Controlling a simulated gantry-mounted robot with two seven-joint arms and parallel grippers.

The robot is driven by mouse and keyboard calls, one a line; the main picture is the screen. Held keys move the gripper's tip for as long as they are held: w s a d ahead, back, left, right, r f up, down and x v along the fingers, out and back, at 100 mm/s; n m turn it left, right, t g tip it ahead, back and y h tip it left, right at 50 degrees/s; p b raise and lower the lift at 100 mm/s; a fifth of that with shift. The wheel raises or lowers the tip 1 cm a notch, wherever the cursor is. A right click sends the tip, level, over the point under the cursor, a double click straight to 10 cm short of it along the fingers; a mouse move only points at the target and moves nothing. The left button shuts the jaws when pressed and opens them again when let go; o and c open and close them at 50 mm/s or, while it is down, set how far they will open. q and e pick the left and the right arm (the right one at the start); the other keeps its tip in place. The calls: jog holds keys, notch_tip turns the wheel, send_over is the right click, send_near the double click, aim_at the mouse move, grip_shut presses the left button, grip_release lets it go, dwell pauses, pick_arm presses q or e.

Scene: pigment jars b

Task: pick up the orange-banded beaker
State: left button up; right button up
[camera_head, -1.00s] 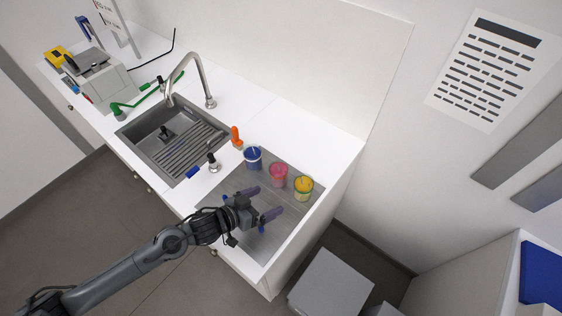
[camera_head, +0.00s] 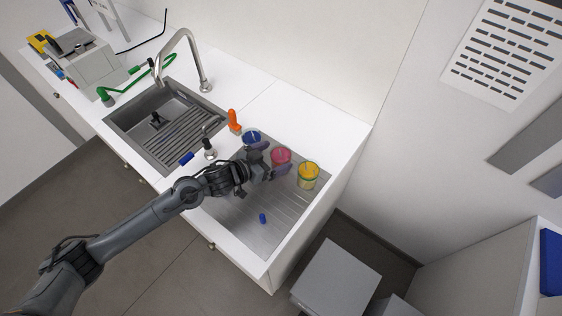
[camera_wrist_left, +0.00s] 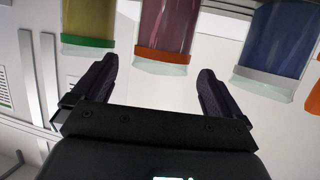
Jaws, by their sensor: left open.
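The orange-banded beaker (camera_head: 281,154) holds pink-red contents and stands in the middle of a row of three on the grey ribbed drainer. My right gripper is not in view.
A blue beaker (camera_head: 251,138) with a pale band and a yellow beaker (camera_head: 308,174) with a green band flank it closely. A small blue object (camera_head: 263,218) lies on the drainer (camera_head: 245,225).

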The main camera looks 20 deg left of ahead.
aim_at(288, 150)
pick_arm(q)
jog(key=shift+x, duration=2.7)
jog(key=shift+c, duration=0.2)
jog(key=c, duration=1.1)
